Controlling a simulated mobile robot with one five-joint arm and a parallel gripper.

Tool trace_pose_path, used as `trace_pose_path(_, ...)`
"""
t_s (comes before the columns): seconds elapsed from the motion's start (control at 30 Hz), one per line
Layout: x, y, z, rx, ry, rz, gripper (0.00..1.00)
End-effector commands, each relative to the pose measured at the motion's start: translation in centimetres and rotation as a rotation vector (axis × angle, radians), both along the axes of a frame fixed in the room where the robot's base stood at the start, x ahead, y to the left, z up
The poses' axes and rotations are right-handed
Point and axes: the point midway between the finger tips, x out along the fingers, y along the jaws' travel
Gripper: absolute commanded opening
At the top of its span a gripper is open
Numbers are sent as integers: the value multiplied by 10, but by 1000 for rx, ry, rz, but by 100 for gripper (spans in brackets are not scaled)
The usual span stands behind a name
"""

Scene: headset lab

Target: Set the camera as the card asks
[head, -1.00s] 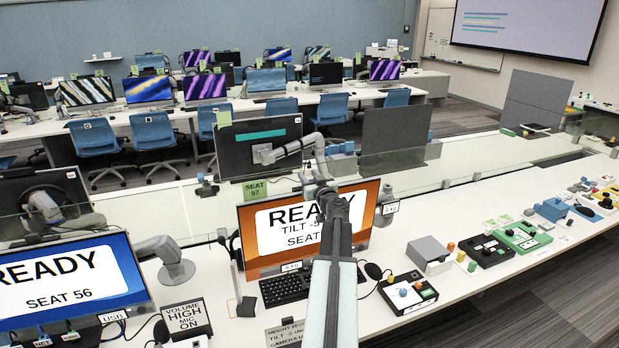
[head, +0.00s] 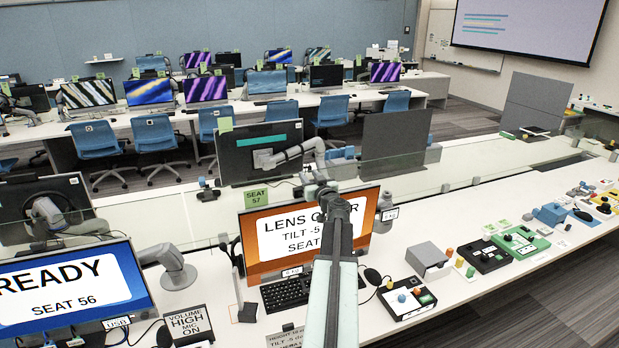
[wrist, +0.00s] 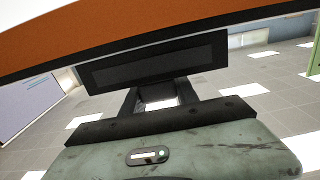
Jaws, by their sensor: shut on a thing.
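The seat 57 monitor (head: 268,262) has an orange screen with a white panel reading "LENS C…ER", "TILT -5" and "SEAT"; my arm hides part of the words. My gripper (head: 318,184) is at its top edge. In the wrist view, the two dark fingers of my gripper (wrist: 158,96) reach to a dark bar-shaped camera (wrist: 155,65) beside the orange screen, and are shut on part of it. The exact contact is hidden. The grey card (head: 285,338) lies at the front edge, mostly cut off; "HEIGHT" and "TILT -5" show in part.
A keyboard (head: 284,294) and mouse (head: 372,276) lie below the monitor. A control box (head: 408,298) with coloured knobs and a grey box (head: 428,259) stand to the right. The seat 56 monitor (head: 75,285) and a "VOLUME HIGH MIC ON" sign (head: 188,323) are left.

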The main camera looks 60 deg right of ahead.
Motion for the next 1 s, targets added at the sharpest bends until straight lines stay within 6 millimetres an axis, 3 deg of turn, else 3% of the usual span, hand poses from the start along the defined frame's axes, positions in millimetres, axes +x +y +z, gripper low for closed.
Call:
trace_pose_path(0.2, -1, -1, -1, 2, -1, -2, 0)
trace_pose_path(0.23, -1, -1, -1, 2, -1, -3, 44)
trace_pose_path(0.3, -1, -1, -2, 2, -1, -2, 58)
trace_pose_path(0.67, -4, 1, -2, 1, -1, -2, 58)
trace_pose_path(1.0, -50, 37, -2, 1, -1, -4, 58)
